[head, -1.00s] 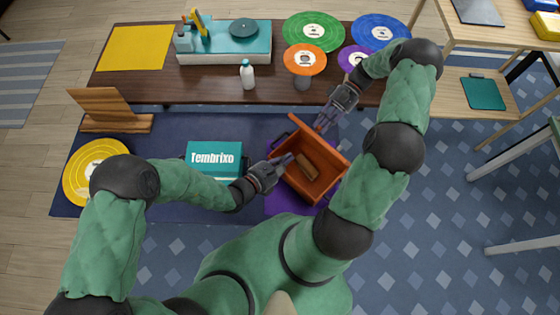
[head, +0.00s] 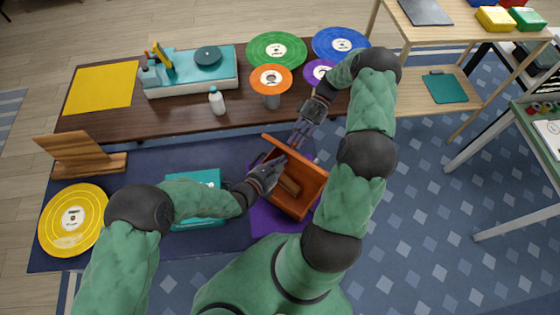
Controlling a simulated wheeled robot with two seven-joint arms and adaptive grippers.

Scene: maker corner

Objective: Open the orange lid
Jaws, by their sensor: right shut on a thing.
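An orange box (head: 301,207) stands on a purple mat (head: 262,219), its inside showing with a brown block (head: 289,186) in it. Its orange lid (head: 304,166) is raised along the far side. My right gripper (head: 303,136) is at the lid's upper edge and is shut on it; its fingertips are partly hidden. My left gripper (head: 274,168) is at the box's left side, with its fingers over the rim. Whether its jaws are open is hard to see.
A teal box (head: 205,182) lies left of the orange box, partly behind my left arm. A dark bench (head: 170,117) beyond holds a turntable (head: 190,84), a white bottle (head: 217,101) and several coloured discs. A yellow disc (head: 50,240) lies far left. The patterned floor at right is clear.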

